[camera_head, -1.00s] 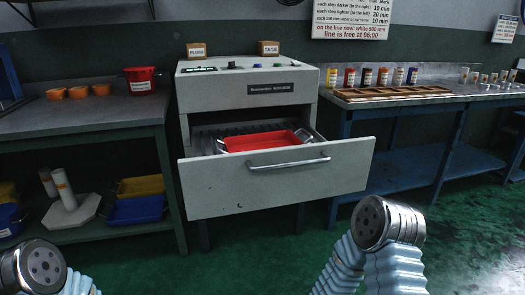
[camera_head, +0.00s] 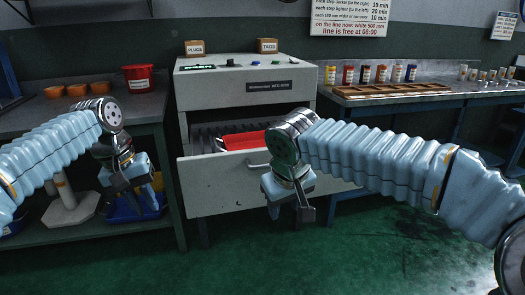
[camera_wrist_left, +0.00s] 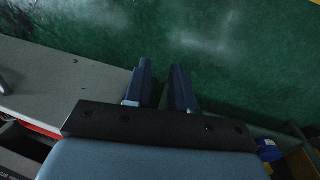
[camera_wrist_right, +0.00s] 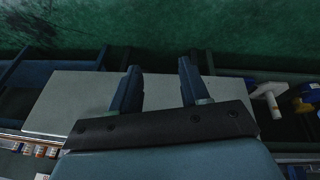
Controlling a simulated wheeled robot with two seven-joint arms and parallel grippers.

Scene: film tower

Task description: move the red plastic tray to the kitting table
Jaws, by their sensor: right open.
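The red plastic tray (camera_head: 240,141) lies in the open drawer (camera_head: 215,185) of a grey cabinet, partly hidden by my right arm. A red strip (camera_wrist_left: 40,129) shows beside the drawer front in the left wrist view. My right gripper (camera_head: 288,212) is open and empty in front of the drawer front, pointing down. Its fingers (camera_wrist_right: 158,80) are apart in the right wrist view. My left gripper (camera_head: 132,205) hangs left of the drawer, in front of the left table's lower shelf. Its fingers (camera_wrist_left: 162,75) are apart with nothing between them. No label shows which table is the kitting table.
The left table (camera_head: 40,118) holds orange bowls and a red bucket (camera_head: 138,77). The right bench (camera_head: 440,97) holds a wooden tray (camera_head: 390,90), coloured jars and small cups. A silver handle (camera_head: 257,165) sticks out of the drawer front. Green floor is clear in front.

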